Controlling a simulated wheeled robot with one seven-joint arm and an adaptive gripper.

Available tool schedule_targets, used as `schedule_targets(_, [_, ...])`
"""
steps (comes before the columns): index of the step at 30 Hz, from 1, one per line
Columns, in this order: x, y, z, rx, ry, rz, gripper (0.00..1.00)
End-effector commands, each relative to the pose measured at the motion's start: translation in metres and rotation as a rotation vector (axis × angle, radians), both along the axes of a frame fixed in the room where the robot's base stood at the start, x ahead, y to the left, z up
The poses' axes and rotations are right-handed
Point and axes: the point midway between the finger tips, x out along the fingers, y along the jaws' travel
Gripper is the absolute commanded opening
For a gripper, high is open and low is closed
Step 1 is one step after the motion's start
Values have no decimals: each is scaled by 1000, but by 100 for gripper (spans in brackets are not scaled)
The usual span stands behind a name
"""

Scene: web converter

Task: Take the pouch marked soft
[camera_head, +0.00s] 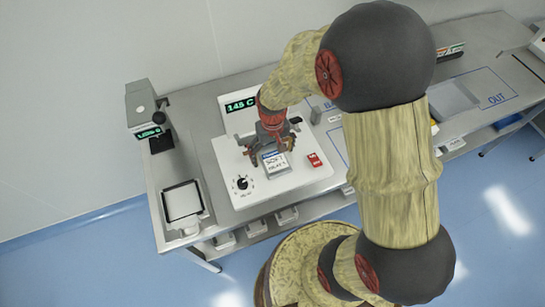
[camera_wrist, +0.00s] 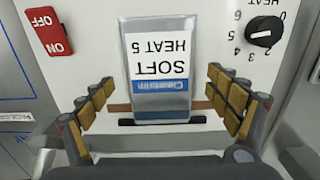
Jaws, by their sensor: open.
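The pouch marked soft (camera_head: 275,163) stands at the white machine panel in the head view, under my gripper (camera_head: 271,147). In the wrist view the pouch (camera_wrist: 158,95) is grey with a white label reading "SOFT HEAT 5", upside down, and a blue strip. Its lower edge in that view is at a dark slot in the panel. My gripper (camera_wrist: 168,110) is open, with one finger on each side of the pouch and a visible gap to each. Whether the fingertips reach past its edges in depth I cannot tell.
The white panel (camera_head: 225,165) carries a black heat dial (camera_wrist: 264,31), a red ON switch (camera_wrist: 48,31) and a display reading 145 C (camera_head: 241,106). A scale-like tray (camera_head: 183,203) sits at left. A marked OUT area (camera_head: 496,99) lies at far right.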

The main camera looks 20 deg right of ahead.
Motion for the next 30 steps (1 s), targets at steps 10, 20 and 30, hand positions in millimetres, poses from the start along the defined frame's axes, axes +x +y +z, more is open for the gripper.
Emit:
schedule_targets(10, [0,0,1,0,0,0,75])
schedule_targets(20, [0,0,1,0,0,0,56])
schedule_targets(30, [0,0,1,0,0,0,39])
